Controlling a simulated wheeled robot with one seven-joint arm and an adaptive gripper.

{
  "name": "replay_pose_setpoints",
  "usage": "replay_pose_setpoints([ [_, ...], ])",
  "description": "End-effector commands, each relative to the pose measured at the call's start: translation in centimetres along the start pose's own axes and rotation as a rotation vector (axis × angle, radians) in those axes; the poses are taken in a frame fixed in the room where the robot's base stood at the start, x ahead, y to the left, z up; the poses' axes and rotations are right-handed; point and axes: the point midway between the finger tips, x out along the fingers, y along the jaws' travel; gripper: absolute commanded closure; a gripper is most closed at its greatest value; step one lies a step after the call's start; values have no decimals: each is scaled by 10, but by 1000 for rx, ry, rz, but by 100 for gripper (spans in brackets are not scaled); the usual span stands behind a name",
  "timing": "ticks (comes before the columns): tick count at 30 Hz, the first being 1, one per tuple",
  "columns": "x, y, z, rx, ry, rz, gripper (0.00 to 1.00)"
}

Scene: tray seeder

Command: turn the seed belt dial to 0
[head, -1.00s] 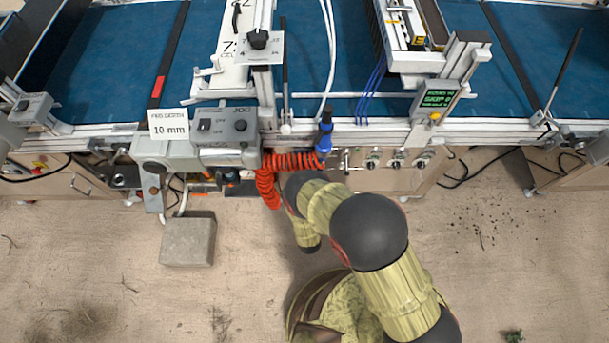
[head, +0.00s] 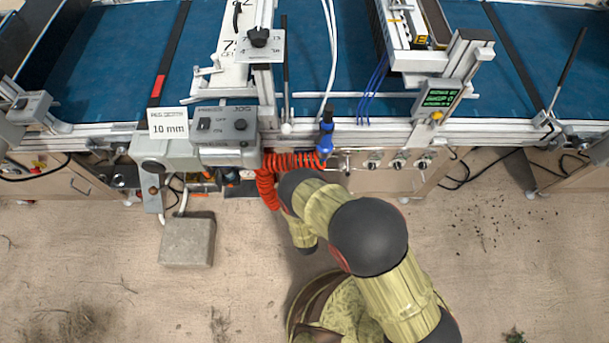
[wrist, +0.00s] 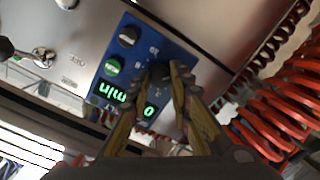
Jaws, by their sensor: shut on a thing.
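In the wrist view, a blue control panel (wrist: 180,52) carries dark knobs and green-lit displays. The jaws of my gripper (wrist: 160,76) are closed around a dark dial (wrist: 159,73) on this panel. The fingers partly cover the dial, and its pointer and label cannot be read. A green display (wrist: 150,111) between the fingers reads 0. Another lit display (wrist: 112,92) lies left of the fingers, its characters hard to read. In the head view, my gripper and this panel are hidden.
A black knob (wrist: 128,36) and a green button (wrist: 113,67) sit beside the held dial. Coiled red hose (wrist: 275,120) hangs close to the right of my gripper. In the head view, a concrete block (head: 187,241) lies on open floor at left.

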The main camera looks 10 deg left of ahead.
Motion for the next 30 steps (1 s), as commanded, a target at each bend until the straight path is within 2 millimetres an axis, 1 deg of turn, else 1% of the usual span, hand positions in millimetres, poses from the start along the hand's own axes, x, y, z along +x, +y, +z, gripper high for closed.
replay_pose_setpoints([
  [9, 0, 0, 0, -2, -1, -1, 100],
  [10, 0, 0, 0, -2, -1, -1, 79],
  [19, 0, 0, 0, -1, 0, 0, 62],
  [27, 0, 0, 0, -1, 0, 0, 61],
  [30, -3, 0, 0, -1, 0, -1, 61],
])
